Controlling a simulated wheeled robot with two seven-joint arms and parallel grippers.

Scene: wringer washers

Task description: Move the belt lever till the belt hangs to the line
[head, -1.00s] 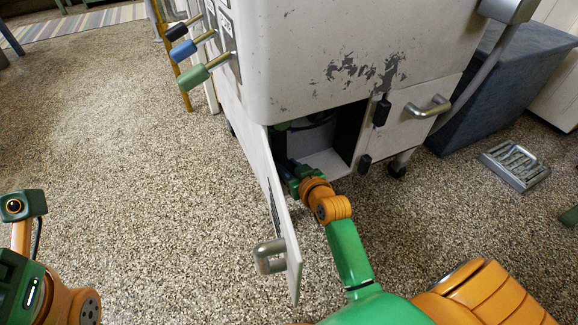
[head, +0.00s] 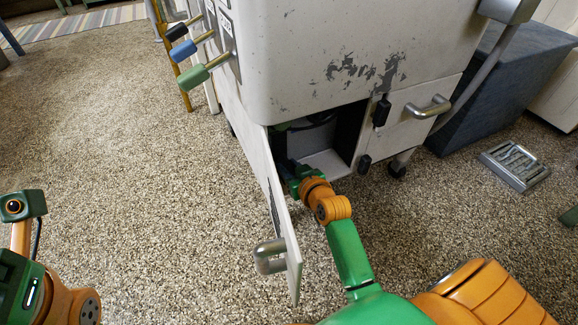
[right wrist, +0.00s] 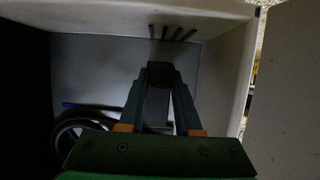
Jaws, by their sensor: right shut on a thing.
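My right gripper (right wrist: 160,78) reaches into the open cabinet under the white washer (head: 360,50). In the right wrist view its two fingers converge and are shut on a small dark block (right wrist: 160,70), apparently the end of the belt lever. The rest of the lever is hidden behind the fingers or too dark to make out. A dark pulley wheel (right wrist: 82,132) shows at the lower left of the compartment. Several short dark marks (right wrist: 172,33) show on the pale wall above the fingertips. I cannot make out the belt or its line clearly. My left gripper's fingers are out of view.
The open cabinet door (head: 283,220) with its metal handle (head: 268,257) stands left of my right forearm. A closed door (head: 420,115) is to the right. Three coloured levers (head: 194,75) stick out above. A metal tray (head: 515,165) lies on the floor at right; the left floor is clear.

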